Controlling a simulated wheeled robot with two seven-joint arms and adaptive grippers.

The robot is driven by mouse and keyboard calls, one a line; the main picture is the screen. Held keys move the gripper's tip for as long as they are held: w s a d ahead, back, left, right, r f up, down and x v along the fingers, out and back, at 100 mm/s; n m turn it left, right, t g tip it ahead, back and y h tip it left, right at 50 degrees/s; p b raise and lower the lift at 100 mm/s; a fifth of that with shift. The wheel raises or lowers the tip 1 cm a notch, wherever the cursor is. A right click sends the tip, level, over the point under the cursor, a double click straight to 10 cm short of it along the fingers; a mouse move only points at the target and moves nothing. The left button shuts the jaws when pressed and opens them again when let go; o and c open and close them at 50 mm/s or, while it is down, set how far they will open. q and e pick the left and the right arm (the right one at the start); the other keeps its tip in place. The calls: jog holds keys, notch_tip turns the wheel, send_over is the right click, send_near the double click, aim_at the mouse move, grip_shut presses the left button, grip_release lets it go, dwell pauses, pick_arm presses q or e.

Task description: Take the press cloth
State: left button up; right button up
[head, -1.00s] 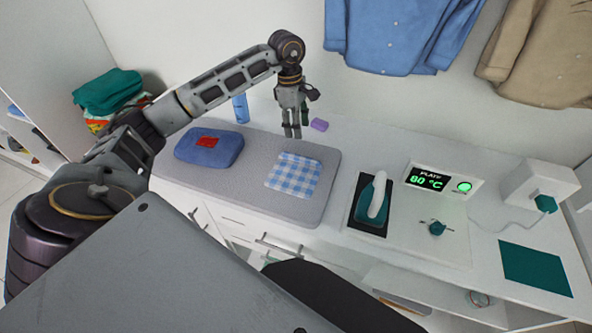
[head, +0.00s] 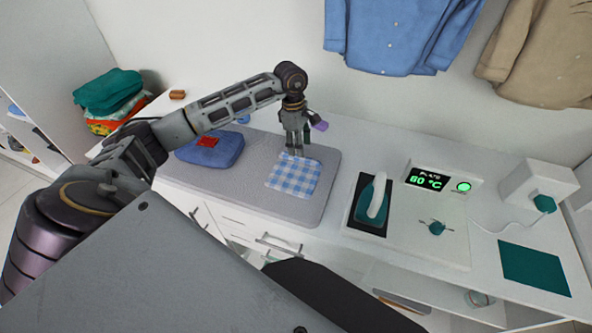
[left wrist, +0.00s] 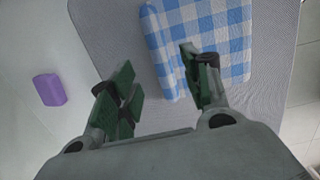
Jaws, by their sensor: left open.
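The press cloth (head: 293,178) is a blue-and-white checked cloth lying flat on the grey ironing pad (head: 240,190). The cloth also shows in the left wrist view (left wrist: 205,35), with a folded-looking near edge. My left gripper (head: 297,152) points down just above the cloth's back edge. In the left wrist view its green fingers (left wrist: 160,90) are apart and empty, one finger over the cloth and the other over the bare pad. I cannot tell whether the finger touches the cloth. My right gripper is not in view.
A folded blue garment with a red patch (head: 218,150) lies left on the pad. A purple block (head: 320,126) is behind the gripper. Right of the pad stand an iron (head: 376,198) and a temperature display (head: 430,178). Shirts (head: 400,35) hang above.

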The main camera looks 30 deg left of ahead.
pick_arm(q)
jog(key=shift+f, duration=0.55)
notch_tip(320, 180, down, 2)
jog(key=shift+s+d+f+p, duration=0.1)
jog(key=shift+f+p, duration=0.15)
jog(key=shift+p, duration=0.1)
jog(key=shift+d+f, duration=0.1)
jog(key=shift+f, duration=0.7)
jog(key=shift+c, duration=0.8)
jog(key=c, duration=0.9)
jog(key=shift+o, duration=0.2)
jog(key=shift+r, duration=0.75)
notch_tip(320, 180, up, 3)
jog(key=shift+r, duration=0.2)
notch_tip(320, 180, up, 3)
jog(key=shift+r+b, duration=0.2)
jog(key=shift+b, duration=0.1)
jog(key=shift+r, duration=0.9)
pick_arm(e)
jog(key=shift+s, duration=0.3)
